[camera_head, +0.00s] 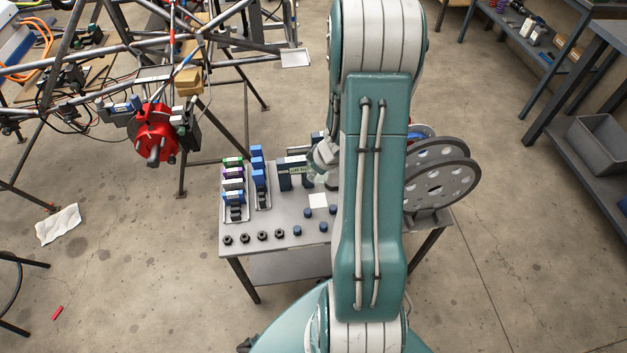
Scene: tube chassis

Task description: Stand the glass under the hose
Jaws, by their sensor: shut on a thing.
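My teal and white arm reaches up through the middle of the view and hides much of the table behind it. A pale part of my gripper (325,160) shows just left of the arm, over the grey table. It is shut on what looks like the clear glass (319,180), a faint see-through shape just above the table, beside a dark block with a pale label. The arm hides the fingertips, and I cannot tell whether the glass touches the table. I cannot single out the hose for certain; thin dark lines run along the tube chassis (190,45).
A small pale plate (295,58) sits by the chassis. A red hub (156,135) juts out. Shelves stand right; floor between is clear.

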